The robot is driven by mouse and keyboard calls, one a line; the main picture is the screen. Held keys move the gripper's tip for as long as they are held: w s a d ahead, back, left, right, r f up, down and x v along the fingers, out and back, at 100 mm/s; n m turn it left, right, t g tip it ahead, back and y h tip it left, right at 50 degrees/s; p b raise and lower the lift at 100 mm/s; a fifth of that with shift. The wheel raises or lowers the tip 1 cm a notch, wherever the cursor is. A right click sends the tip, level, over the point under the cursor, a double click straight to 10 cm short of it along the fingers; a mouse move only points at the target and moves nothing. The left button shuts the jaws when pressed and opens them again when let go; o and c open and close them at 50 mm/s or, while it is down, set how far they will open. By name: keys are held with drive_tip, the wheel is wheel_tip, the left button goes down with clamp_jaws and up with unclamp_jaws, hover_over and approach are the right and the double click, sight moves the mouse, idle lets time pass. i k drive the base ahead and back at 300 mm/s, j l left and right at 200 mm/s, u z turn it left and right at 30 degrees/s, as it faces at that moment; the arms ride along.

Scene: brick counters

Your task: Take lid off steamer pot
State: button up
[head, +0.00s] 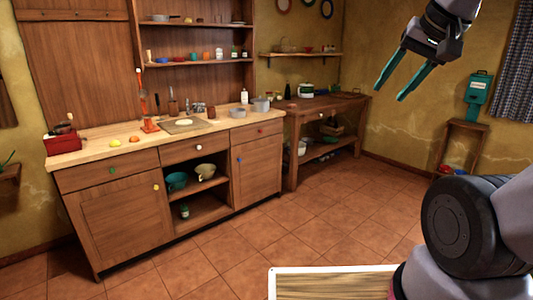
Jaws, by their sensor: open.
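My gripper (391,92) is raised in the air at the upper right, with its two green fingers apart and nothing between them. Two small grey pots, one (237,113) and a larger one (261,105), stand at the right end of the wooden counter. A white and dark green pot (306,91) stands on the side table behind. I cannot tell which of these is the steamer pot, and any lid is too small to make out. My gripper is well apart from all of them.
The wooden counter (110,148) runs along the left, with a sink (185,125) and a red box (62,143). The side table (330,103) stands in the back corner. The tiled floor (260,245) before the counter is clear.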

sight(260, 98)
drive_tip(key=i, duration=2.65)
drive_tip(key=i+l+u, duration=0.15)
drive_tip(key=i+u, duration=0.25)
drive_tip(key=i, duration=0.3)
drive_tip(key=i+l+u, duration=0.45)
drive_tip(key=i, duration=0.2)
drive_tip(key=i+l+u, duration=0.4)
drive_tip(key=i+l, duration=0.15)
drive_tip(key=i, duration=0.1)
